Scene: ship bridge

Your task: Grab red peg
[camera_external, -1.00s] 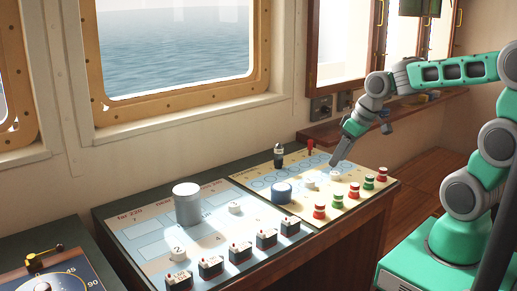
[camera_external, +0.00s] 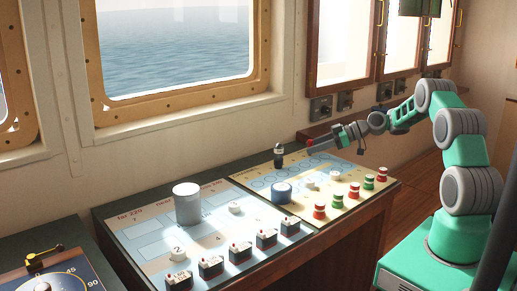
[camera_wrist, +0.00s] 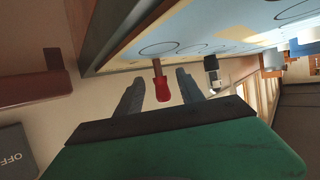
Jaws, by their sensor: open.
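The red peg (camera_wrist: 161,88) stands out from the far edge of the yellow-and-blue panel (camera_wrist: 215,35). In the wrist view its red head shows between my two open grey fingers, with clear gaps on both sides. My gripper (camera_wrist: 159,79) is open and empty, reaching in roughly level from the right. I cannot tell exactly how deep the peg is between the fingers.
Red and green buttons (camera_external: 354,190) line the front right edge. The wall with a switch box (camera_external: 321,107) is close behind.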

